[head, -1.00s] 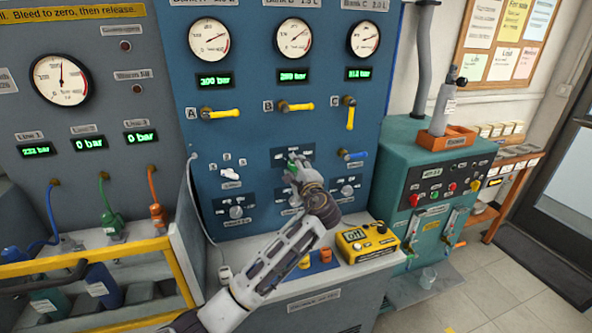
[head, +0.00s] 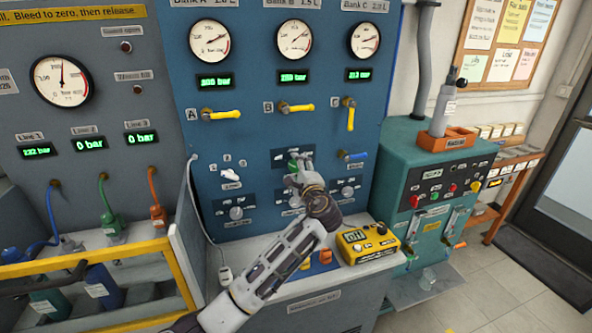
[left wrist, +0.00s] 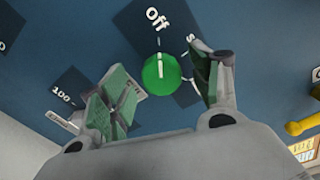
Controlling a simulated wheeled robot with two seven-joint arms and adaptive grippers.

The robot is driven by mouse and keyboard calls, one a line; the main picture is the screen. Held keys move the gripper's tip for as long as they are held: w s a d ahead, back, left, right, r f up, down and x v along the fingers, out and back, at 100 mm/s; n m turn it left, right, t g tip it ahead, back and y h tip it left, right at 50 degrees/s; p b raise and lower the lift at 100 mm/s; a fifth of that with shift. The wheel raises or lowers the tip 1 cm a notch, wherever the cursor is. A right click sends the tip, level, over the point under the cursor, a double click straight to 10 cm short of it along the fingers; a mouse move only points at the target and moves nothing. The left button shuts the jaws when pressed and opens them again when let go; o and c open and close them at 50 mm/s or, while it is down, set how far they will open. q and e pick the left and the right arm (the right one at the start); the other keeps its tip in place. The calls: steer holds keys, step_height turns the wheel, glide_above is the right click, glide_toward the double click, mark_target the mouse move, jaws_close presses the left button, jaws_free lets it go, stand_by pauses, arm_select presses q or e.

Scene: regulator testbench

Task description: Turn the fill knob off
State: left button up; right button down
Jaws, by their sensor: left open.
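The fill knob is a round green knob (left wrist: 161,75) on a dark plate of the blue panel, in the left wrist view. An "Off" label (left wrist: 158,17) stands above it, with more labels to its right, partly hidden by a finger. A pale line marks the knob's face; which end points is unclear. My left gripper (left wrist: 167,88) is open, its greenish-padded fingers on either side of the knob with visible gaps. In the head view my left gripper (head: 299,166) is at the panel's middle and mostly hides the knob. My right gripper is in neither view.
Yellow valve levers (head: 295,107) sit above the gripper, and a blue lever (head: 354,156) is to its right. Small dials (head: 237,212) flank it lower down. A yellow box (head: 367,243) stands on the ledge below, right of my forearm.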

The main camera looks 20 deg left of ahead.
arm_select(q)
steer(key=v, duration=1.1)
steer(key=shift+s+d+f, duration=0.1)
steer(key=shift+f, duration=0.05)
